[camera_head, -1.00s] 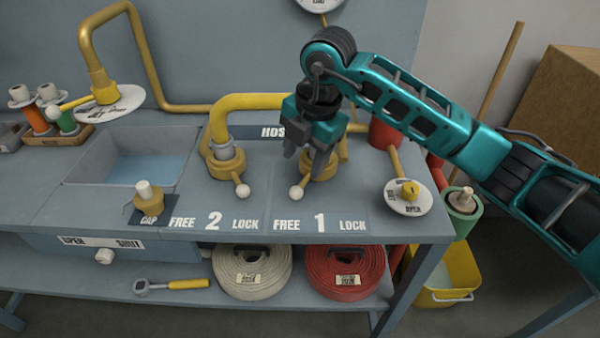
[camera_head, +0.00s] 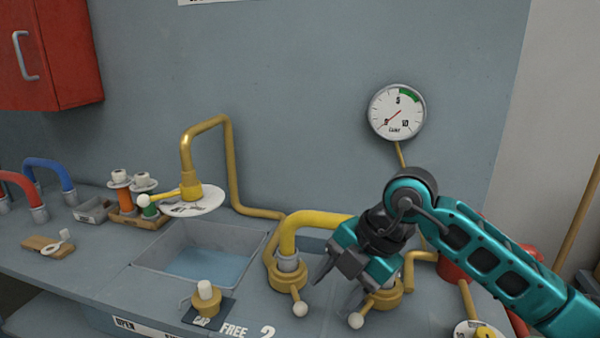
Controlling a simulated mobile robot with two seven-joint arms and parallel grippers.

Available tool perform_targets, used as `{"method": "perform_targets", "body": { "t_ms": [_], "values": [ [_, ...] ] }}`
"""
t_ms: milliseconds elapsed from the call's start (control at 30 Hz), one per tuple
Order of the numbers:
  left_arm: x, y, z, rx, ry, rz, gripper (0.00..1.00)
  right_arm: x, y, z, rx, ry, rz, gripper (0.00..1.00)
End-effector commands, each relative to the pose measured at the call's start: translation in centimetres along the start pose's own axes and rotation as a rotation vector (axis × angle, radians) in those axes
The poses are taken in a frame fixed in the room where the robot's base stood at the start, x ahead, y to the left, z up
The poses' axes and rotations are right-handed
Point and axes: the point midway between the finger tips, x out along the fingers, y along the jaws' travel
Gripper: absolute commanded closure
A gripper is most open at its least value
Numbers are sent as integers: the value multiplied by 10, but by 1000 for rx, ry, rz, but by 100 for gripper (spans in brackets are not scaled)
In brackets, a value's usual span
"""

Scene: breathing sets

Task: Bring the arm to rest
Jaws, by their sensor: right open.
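My right gripper (camera_head: 338,284) comes in from the right on a teal and black arm. Its fingers are apart, with nothing seen between them. It hangs above the bench, in front of the right end of the yellow hose (camera_head: 318,219), and hides part of it. The brass coupling with a white-knobbed lever at station 1 (camera_head: 378,298) is partly behind the gripper. The similar coupling at station 2 (camera_head: 287,275) stands to the left of the gripper. I cannot tell whether the fingers touch anything. My left gripper is not in view.
A sink (camera_head: 205,250) is set in the bench under a brass spout (camera_head: 187,160). A capped fitting (camera_head: 206,298) stands in front of it. A gauge (camera_head: 397,112) hangs on the wall above my arm. A red cabinet (camera_head: 75,60) is at upper left. The wall's middle is bare.

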Motion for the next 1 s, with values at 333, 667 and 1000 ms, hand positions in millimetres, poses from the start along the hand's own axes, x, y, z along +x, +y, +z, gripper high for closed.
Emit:
{"method": "perform_targets", "body": {
  "t_ms": [333,667,1000],
  "values": [
    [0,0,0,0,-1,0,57,-31,64,-140,-105,650,782,44],
    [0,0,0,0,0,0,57,-120,73,-89,400,726,1525,44],
    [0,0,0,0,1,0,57,-80,-33,38,1299,244,1675,44]
  ]
}}
